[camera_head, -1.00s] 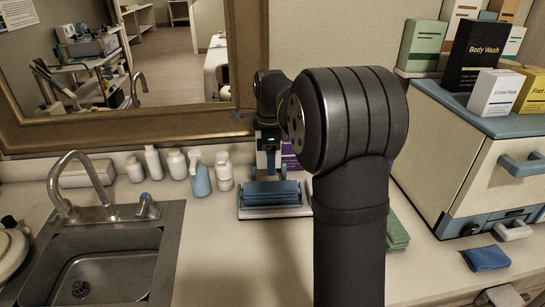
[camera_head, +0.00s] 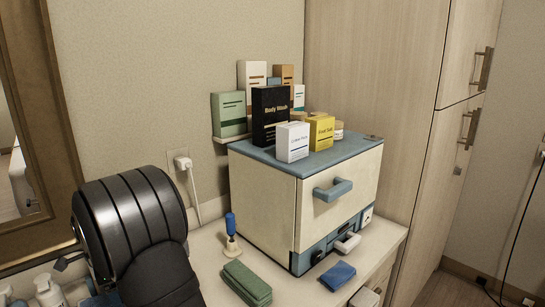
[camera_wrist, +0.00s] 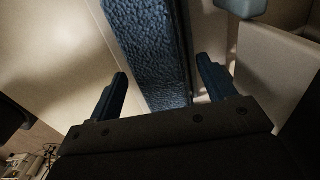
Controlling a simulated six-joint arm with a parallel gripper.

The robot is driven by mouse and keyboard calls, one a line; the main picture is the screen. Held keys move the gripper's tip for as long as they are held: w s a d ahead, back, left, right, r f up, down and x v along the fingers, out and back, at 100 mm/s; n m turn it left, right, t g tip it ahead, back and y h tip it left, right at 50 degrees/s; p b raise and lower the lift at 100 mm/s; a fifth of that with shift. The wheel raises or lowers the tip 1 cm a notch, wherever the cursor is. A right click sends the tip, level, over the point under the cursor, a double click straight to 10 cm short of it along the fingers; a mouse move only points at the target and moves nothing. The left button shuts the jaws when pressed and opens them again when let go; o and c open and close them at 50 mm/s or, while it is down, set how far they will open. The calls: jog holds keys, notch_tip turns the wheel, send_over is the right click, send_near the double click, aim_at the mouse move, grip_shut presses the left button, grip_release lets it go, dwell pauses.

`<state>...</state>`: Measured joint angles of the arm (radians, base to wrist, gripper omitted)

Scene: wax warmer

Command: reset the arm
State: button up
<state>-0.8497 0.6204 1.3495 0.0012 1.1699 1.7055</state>
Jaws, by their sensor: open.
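My gripper (camera_wrist: 162,70) shows in the wrist view with its two dark blue fingers spread apart and nothing held between them. A blue textured strip (camera_wrist: 152,45) lies beyond the fingers, across the gap between them; I cannot tell how far off it is. In the head view, a dark link of my arm fills the lower left, and the gripper itself is out of that view. A cream cabinet with a blue top (camera_head: 265,200), a blue handle and a blue lower front stands on the counter to the right of my arm.
Several boxes, among them a black one (camera_head: 270,117) and a yellow one (camera_head: 321,133), stand on or behind the cabinet. Green folded cloth (camera_head: 247,282), a blue cloth (camera_head: 338,276) and a blue-handled tool (camera_head: 231,232) lie or stand nearby. A framed mirror (camera_head: 62,130) is at left.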

jog(key=shift+r, duration=0.7)
jog(key=shift+f, duration=0.1)
